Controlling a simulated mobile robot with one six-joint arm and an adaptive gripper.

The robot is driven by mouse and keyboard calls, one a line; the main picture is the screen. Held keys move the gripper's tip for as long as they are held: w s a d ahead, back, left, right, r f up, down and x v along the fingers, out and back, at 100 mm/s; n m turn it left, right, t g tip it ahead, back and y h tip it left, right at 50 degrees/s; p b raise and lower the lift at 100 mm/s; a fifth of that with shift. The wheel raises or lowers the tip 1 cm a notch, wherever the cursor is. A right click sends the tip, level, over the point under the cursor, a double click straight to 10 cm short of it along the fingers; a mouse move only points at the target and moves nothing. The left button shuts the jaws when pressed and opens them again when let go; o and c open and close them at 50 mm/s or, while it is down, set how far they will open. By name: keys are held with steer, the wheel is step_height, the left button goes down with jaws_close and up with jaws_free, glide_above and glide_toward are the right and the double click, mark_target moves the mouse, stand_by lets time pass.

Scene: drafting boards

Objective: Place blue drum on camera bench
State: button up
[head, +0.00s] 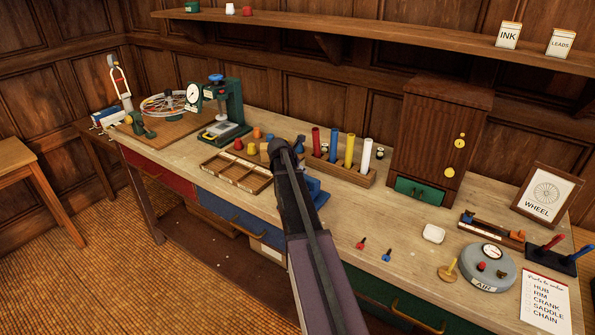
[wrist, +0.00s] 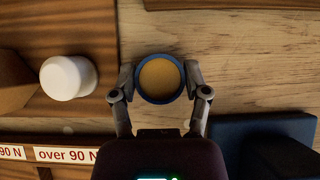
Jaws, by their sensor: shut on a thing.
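The blue drum (wrist: 160,80) shows end-on in the wrist view as a blue ring around a tan face. My gripper (wrist: 160,82) is shut on it, with one finger on each side. In the head view my gripper (head: 281,150) is over the middle of the long workbench (head: 395,218), and my arm hides most of what it holds. I cannot tell from the wrist view how high the drum is above the wood. No camera that would mark a camera bench can be made out.
A compartmented wooden tray (head: 237,172) is left of my gripper, and a white drum (wrist: 68,77) stands nearby. A blue block (head: 316,191) is close on the right. A rack of coloured tubes (head: 341,172) stands behind. Bare wood lies right of the blue block.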

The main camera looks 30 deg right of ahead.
steer(key=shift+f, duration=0.15)
steer(key=o, duration=1.3)
steer(key=shift+p+v, duration=0.55)
steer(key=shift+v, duration=0.2)
steer(key=p+v, duration=0.8)
steer(key=v, duration=0.2)
steer(key=shift+a+r, duration=0.1)
steer(key=shift+r, duration=0.3)
